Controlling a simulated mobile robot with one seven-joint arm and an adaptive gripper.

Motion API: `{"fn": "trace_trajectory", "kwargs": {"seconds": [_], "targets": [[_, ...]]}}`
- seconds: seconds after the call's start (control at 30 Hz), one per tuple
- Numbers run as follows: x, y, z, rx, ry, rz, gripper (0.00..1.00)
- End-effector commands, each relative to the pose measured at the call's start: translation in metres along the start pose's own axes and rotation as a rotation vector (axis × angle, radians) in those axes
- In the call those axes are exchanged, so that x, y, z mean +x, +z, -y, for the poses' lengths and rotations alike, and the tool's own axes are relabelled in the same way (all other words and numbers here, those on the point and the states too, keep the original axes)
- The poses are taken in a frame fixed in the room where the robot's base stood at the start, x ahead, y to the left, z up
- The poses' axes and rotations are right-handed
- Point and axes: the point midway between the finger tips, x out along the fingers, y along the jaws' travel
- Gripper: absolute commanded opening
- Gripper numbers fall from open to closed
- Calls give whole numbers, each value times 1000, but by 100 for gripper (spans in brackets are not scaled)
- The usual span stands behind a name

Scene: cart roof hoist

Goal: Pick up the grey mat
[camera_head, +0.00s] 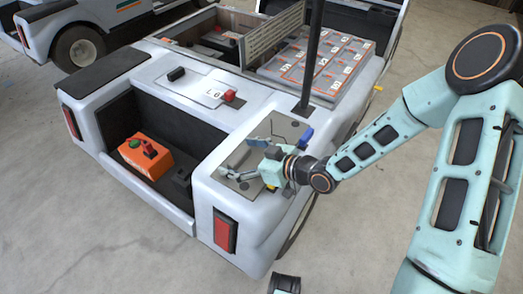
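The grey mat (288,126) appears as a dark grey flat patch on the white rear right corner of the cart. It lies flat as far as I can see, and my gripper and wrist cover part of it. My gripper (236,176) reaches in from the right, low over the near left part of the mat. Its fingers point left. The fingers are small against the grey surface, so I cannot tell whether they are open, shut, or touching the mat.
A blue object (307,136) sits at the mat's right side, and a small yellow piece (271,188) shows below my gripper. A dark upright post (312,60) rises behind. An orange box (147,157) stands in the open rear bay; batteries (318,62) lie farther back.

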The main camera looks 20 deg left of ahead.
Motion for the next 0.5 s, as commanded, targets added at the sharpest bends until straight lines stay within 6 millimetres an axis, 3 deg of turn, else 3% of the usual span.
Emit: {"fn": "trace_trajectory", "kwargs": {"seconds": [0.07,0.5], "targets": [[0,0,0,0,0,0,76],[0,0,0,1,0,0,27]]}}
